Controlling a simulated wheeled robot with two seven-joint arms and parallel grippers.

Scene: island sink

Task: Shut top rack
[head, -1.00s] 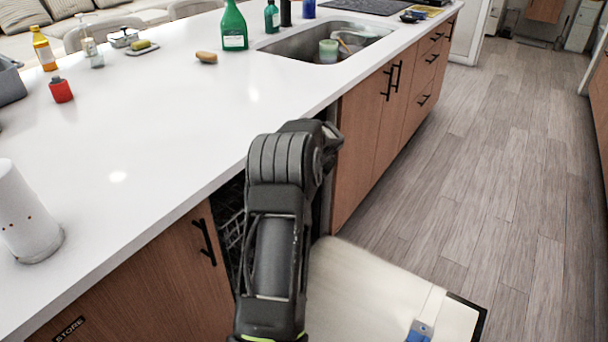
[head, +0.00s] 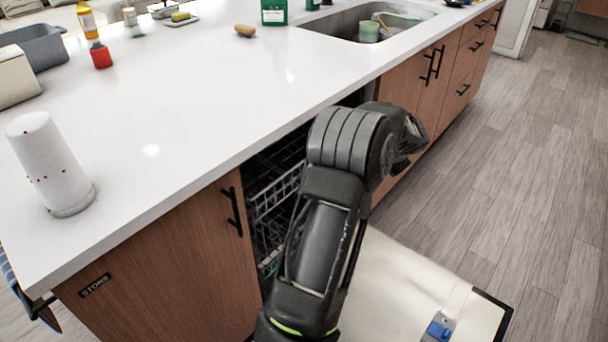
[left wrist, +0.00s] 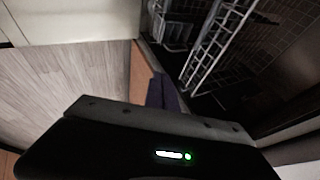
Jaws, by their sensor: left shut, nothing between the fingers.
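The dishwasher under the counter is open, with its pale door (head: 405,275) lowered. The top rack (head: 277,190), of light wire, shows in the opening below the counter edge, left of my arm. Part of it is hidden behind the arm, so how far it sticks out is unclear. Wire racking also shows in the left wrist view (left wrist: 222,40), at upper right. My left arm rises in front of the opening and its far end points right. My left gripper (left wrist: 165,92) is shut and empty, apart from the racking in the wrist view. My right gripper is not in view.
The white countertop (head: 215,95) overhangs the opening. A white cylinder (head: 48,165) stands near its front edge. Wooden cabinets with black handles flank the dishwasher. A sink (head: 350,25) is set in further back. The grey floor (head: 520,150) at right is clear.

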